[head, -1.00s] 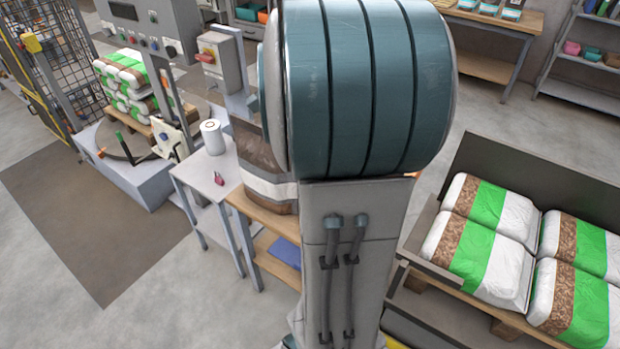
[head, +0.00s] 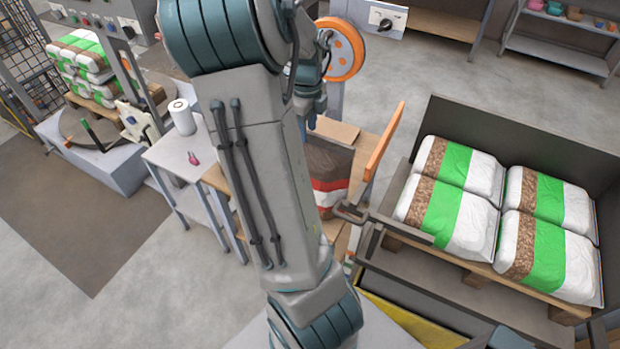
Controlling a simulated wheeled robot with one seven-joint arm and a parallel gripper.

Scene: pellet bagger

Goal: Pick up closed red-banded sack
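A brown sack with red and white bands (head: 328,185) stands upright on a wooden bench, just right of my forearm. My arm covers its left side. Its top looks folded over or closed, but I cannot make it out clearly. The end of my arm, with my gripper (head: 312,118), points down over the sack's upper edge, largely behind my own arm links. The fingers are not distinguishable, and I cannot tell whether they touch the sack.
An orange board (head: 385,145) rises right of the sack, with an orange-rimmed wheel (head: 343,50) behind. A dark-walled bin (head: 520,130) holds several green-banded sacks on a pallet at right. A small table (head: 180,152) with a white roll (head: 182,117) stands left. Floor at lower left is clear.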

